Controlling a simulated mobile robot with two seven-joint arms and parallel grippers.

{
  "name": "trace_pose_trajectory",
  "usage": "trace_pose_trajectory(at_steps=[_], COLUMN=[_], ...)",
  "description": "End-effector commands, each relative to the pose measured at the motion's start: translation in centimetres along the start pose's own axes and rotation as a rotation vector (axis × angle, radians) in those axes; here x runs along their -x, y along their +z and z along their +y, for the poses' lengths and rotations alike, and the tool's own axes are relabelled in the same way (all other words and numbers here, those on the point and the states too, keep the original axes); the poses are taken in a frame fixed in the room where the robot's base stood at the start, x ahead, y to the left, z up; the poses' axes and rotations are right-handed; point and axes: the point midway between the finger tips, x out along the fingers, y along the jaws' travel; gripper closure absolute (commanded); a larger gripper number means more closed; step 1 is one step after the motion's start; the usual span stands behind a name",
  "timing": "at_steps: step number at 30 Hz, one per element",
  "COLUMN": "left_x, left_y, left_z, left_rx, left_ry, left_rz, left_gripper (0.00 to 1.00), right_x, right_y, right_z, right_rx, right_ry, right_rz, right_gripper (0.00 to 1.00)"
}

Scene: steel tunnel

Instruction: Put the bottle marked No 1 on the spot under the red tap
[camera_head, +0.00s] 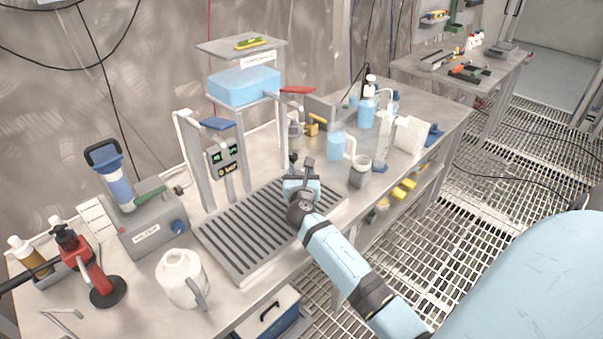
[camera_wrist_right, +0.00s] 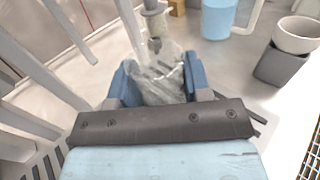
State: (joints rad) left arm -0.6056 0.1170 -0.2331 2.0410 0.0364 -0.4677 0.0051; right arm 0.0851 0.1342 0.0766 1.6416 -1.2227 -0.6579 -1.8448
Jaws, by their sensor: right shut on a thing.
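In the right wrist view, a clear bottle (camera_wrist_right: 160,78) stands between the blue fingers of my right gripper (camera_wrist_right: 158,85), which is shut on it. Its marking cannot be read. In the head view my right gripper (camera_head: 300,172) is at the far right end of the slatted drip tray (camera_head: 262,232), and it hides most of the bottle. The red tap (camera_head: 297,89) has a red lever on the frame behind and above the gripper. The spot under it cannot be made out behind my gripper. My left gripper is not in view.
A blue-levered tap (camera_head: 218,124) stands left of the gripper. A light blue jug (camera_head: 336,146) and a cup on a grey block (camera_head: 360,175) stand close on the right. A white jug (camera_head: 182,278) is at the front left. The tray's left part is clear.

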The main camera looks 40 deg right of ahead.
Motion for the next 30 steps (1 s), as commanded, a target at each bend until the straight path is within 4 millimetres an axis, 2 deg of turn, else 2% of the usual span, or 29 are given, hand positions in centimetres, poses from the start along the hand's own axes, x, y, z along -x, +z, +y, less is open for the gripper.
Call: trace_pose_trajectory(at_steps=[1, 2, 5, 15, 17, 20, 30], left_x=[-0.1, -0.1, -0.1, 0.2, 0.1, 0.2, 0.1], left_y=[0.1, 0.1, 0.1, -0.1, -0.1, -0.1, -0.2], left_z=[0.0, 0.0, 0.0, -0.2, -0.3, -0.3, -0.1], left_rx=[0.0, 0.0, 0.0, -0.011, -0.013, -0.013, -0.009], left_ry=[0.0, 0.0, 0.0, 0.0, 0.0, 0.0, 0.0], left_rz=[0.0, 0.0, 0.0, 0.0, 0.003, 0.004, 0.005], left_gripper=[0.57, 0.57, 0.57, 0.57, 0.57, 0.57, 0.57], right_x=[0.0, 0.0, 0.0, 0.0, 0.6, 2.2, 9.4], right_y=[-0.3, -0.3, -0.2, 0.3, 0.1, 0.1, 0.1], right_z=[0.0, 0.0, 0.0, 0.0, 0.0, 0.0, 0.0], right_rx=[0.001, 0.001, 0.001, -0.001, 0.0, 0.0, 0.0], right_ry=[0.0, 0.0, 0.0, 0.0, 0.001, 0.001, 0.0], right_rz=[0.0, 0.0, 0.0, 0.0, 0.001, 0.001, 0.002], right_gripper=[0.84, 0.53, 0.3, 0.3, 0.3, 0.3, 0.3])
